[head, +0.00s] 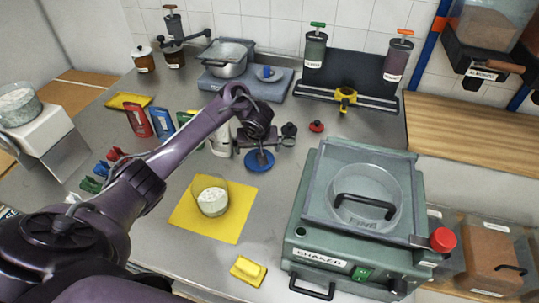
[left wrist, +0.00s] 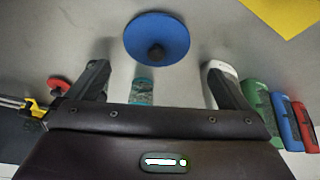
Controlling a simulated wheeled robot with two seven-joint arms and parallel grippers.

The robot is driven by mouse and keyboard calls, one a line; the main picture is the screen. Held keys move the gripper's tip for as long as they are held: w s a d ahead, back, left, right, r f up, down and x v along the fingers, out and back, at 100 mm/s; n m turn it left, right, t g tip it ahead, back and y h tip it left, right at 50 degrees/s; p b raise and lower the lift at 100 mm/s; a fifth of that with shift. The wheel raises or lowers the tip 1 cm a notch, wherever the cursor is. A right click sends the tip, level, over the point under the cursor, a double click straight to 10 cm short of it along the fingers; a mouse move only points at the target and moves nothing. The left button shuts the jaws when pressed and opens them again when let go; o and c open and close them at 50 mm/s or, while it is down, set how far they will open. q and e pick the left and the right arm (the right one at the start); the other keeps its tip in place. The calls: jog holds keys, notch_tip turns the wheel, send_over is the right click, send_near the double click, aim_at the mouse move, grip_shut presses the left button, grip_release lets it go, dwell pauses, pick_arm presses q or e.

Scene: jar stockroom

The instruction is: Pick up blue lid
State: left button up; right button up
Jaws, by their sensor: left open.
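The blue lid (head: 259,161), a round disc with a dark knob, is on the grey counter behind the yellow mat. In the left wrist view the blue lid (left wrist: 157,35) is just beyond my fingertips, roughly centred between them. My left gripper (head: 263,142) is open, low over the counter and close to the lid's far side. Its two dark fingers also show in the left wrist view (left wrist: 158,75), spread apart with no grip on the lid. A teal patterned object (left wrist: 143,88) shows between the fingers, partly hidden by the gripper body. My right gripper is out of view.
An open glass jar (head: 212,201) with white contents stands on the yellow mat (head: 233,227). The green shaker machine (head: 325,248) fills the right front. A white bottle (head: 220,140) stands beside my gripper. A red knob (head: 316,126) lies to the right.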

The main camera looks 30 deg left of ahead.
aim_at(251, 161)
pick_arm(q)
jog(key=shift+w+f, duration=0.3)
jog(key=shift+f, duration=0.15)
jog(key=shift+b+x, duration=0.5)
jog(key=shift+x, duration=0.45)
jog(key=shift+w+a+f, duration=0.15)
jog(key=shift+a+f, duration=0.05)
jog(key=shift+f, duration=0.25)
jog(key=b+x, duration=0.1)
jog(key=x, duration=0.2)
jog(key=shift+w+f, duration=0.3)
jog(key=shift+w+a+f, duration=0.1)
jog(key=shift+w+f, duration=0.1)
jog(key=shift+f, duration=0.15)
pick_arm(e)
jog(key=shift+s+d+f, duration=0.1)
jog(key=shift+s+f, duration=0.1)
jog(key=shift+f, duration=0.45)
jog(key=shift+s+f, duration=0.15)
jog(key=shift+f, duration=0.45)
pick_arm(q)
jog(key=shift+s, duration=0.1)
jog(key=c, duration=0.6)
